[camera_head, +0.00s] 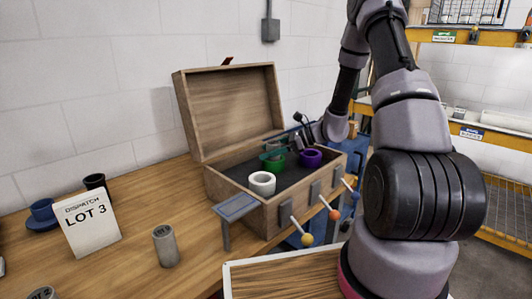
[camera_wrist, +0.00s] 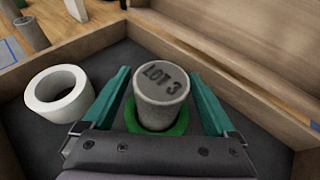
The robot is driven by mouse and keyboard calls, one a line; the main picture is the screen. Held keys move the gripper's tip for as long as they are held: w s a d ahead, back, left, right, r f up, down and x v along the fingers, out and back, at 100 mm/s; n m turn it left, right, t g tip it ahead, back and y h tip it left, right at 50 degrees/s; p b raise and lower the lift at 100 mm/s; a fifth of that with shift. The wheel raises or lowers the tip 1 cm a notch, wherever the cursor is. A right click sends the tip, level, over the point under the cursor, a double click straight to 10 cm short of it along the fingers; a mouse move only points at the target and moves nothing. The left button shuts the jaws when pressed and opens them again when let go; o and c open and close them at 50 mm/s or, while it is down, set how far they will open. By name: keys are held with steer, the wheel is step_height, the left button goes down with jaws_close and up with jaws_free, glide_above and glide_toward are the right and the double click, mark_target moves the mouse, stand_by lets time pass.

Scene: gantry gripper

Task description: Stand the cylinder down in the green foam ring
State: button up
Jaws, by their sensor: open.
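The grey cylinder (camera_wrist: 163,90), marked LOT 3 on its top, stands about upright in the wrist view. Its base is inside the green foam ring (camera_wrist: 180,124), whose near rim shows around it; the far rim is hidden behind the cylinder. The green ring also shows in the head view (camera_head: 277,167), inside an open wooden box (camera_head: 240,199). My gripper (camera_wrist: 160,75) is open, with one green finger on each side of the cylinder and a visible gap at both sides. In the head view the fingers partly cover the cylinder.
A white ring (camera_wrist: 58,95) lies left of the green one, and a purple ring (camera_head: 311,157) lies right of it. The box's raised lid (camera_head: 232,108) stands behind. Another grey cylinder (camera_head: 165,246) and a LOT 3 card (camera_head: 90,222) stand on the table.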

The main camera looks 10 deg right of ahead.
steer(key=v, duration=1)
steer(key=s+a+r+n+t+h, duration=0.2)
steer(key=s+r+n+h, duration=0.8)
steer(key=s+r+n, duration=0.7)
steer(key=s+r+t, duration=0.1)
steer(key=s+r, duration=0.7)
steer(key=shift+h, duration=0.4)
steer(key=shift+a, duration=0.15)
